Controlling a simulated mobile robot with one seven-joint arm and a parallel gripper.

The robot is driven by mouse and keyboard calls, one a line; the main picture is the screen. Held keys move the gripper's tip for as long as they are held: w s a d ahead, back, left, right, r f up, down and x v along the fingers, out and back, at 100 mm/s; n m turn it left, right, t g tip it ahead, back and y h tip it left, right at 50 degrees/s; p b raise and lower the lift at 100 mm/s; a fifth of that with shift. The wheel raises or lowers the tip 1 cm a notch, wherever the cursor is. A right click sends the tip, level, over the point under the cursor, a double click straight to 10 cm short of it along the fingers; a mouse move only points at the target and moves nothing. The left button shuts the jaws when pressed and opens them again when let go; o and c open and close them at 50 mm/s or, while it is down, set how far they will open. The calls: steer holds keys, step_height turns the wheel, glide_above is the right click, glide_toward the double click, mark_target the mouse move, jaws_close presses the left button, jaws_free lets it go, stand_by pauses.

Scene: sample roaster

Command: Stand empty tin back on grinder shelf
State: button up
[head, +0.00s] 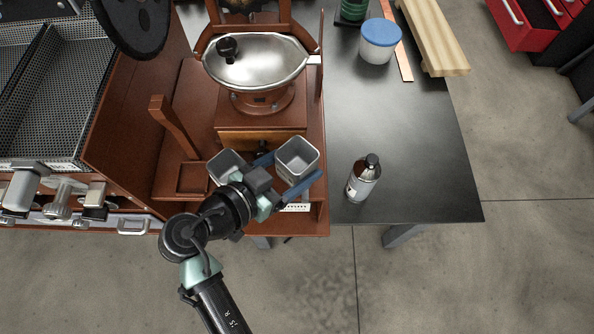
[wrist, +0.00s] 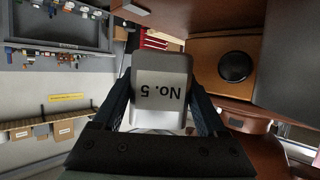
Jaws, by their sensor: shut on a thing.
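My gripper (head: 284,174) is shut on an open-topped grey metal tin (head: 298,150), one blue finger on each side. The tin is upright and looks empty inside. In the wrist view the tin (wrist: 160,85) shows its "No. 5" label upside down between the fingers (wrist: 162,110). The tin is over the right front part of the brown wooden grinder shelf (head: 316,215), before the grinder's base. I cannot tell whether its bottom touches the shelf. A second grey tin (head: 222,162) stands left of it, partly hidden by my wrist.
The grinder (head: 256,70) with its metal hopper stands behind the tin. A wooden post (head: 178,130) rises at the left. A dark table (head: 410,150) on the right holds a bottle (head: 363,180) and a blue-lidded tub (head: 379,42). The table's middle is clear.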

mark_target(296, 173)
steer(key=shift+f, duration=1.9)
steer(key=shift+f, duration=0.2)
steer(key=o, duration=1.5)
steer(key=shift+r, duration=0.1)
steer(key=shift+r, duration=0.25)
steer(key=b+v, duration=0.1)
steer(key=v, duration=1)
steer(key=shift+s+a, duration=0.35)
